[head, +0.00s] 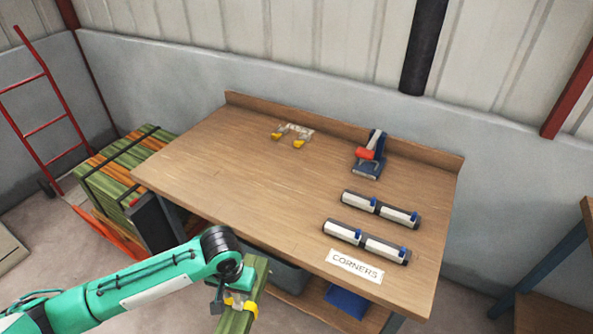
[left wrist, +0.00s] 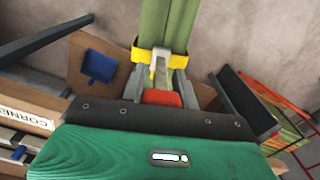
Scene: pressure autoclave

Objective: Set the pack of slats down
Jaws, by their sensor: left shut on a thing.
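The pack of slats (head: 257,275) is green, with a yellow band around it. My left gripper (head: 232,298) is shut on it at the band, at the near front edge of the workbench. In the left wrist view, the green slats (left wrist: 168,25) run away from the jaws toward the top of the picture. The yellow band (left wrist: 150,54) lies just beyond the fingers. The pack's lower end is cut off by the head view's bottom edge. My right gripper is in neither view.
The wooden workbench (head: 240,170) has a wide bare area at left and centre. On it are grey corner holders (head: 367,241), a "CORNERS" label (head: 354,266), a blue-and-red tool (head: 370,155) and small yellow-ended items (head: 293,134). Banded slats (head: 115,170) and a red hand truck (head: 45,125) stand left.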

